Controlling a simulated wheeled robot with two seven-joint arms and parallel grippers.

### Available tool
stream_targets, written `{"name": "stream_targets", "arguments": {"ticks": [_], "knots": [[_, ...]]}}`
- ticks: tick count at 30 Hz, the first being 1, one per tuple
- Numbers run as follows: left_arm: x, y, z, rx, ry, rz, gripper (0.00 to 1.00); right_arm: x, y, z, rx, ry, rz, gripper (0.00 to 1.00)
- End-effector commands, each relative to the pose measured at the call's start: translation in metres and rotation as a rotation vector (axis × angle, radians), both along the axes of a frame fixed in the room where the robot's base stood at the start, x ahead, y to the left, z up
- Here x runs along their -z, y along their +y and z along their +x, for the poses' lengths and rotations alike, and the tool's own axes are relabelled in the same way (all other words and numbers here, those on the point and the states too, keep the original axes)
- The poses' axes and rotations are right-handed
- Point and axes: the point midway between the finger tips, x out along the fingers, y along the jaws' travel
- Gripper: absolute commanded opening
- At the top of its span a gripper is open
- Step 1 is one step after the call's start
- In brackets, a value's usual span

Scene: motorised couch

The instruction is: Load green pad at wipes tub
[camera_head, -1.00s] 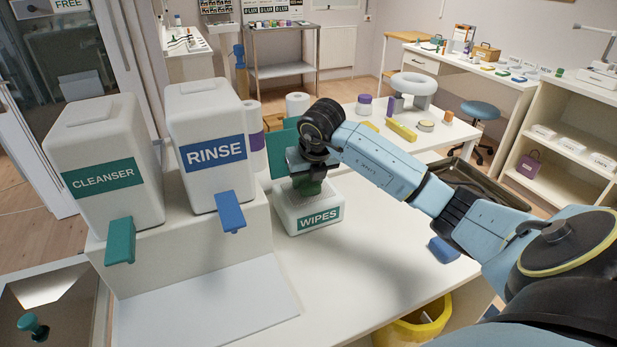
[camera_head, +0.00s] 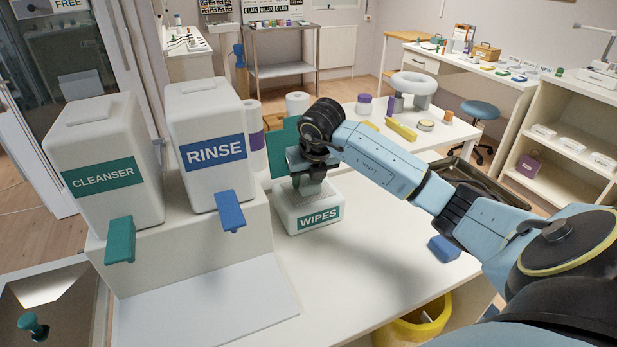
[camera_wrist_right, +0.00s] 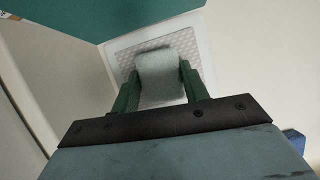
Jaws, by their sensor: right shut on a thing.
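The white wipes tub (camera_head: 309,222), labelled WIPES, stands on the white counter with its teal lid (camera_head: 283,152) raised behind it. My right gripper (camera_head: 311,188) points down over the tub's opening. In the right wrist view its dark green fingers (camera_wrist_right: 158,82) are shut on a pale grey-green pad (camera_wrist_right: 159,70). The tub's textured white top (camera_wrist_right: 122,62) shows around the pad. I cannot tell whether the pad touches it. My left gripper is not in view.
The cleanser dispenser (camera_head: 105,165) and rinse dispenser (camera_head: 207,142) stand left of the tub, with levers in front. A blue block (camera_head: 444,249) lies to the right, near a dark tray (camera_head: 476,181). A yellow bin (camera_head: 414,328) stands below the counter's front edge.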

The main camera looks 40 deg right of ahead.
Motion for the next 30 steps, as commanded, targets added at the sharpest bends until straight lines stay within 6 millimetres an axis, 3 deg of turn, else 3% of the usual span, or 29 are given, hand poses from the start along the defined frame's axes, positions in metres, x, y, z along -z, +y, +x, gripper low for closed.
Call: {"name": "stream_targets", "arguments": {"ticks": [5,30], "knots": [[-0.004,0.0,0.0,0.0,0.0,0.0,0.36,-0.003,0.0,-0.001,-0.001,0.004,0.0,0.26],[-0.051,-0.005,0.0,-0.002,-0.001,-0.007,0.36,-0.07,0.0,0.0,-0.001,0.001,-0.001,0.26]]}}
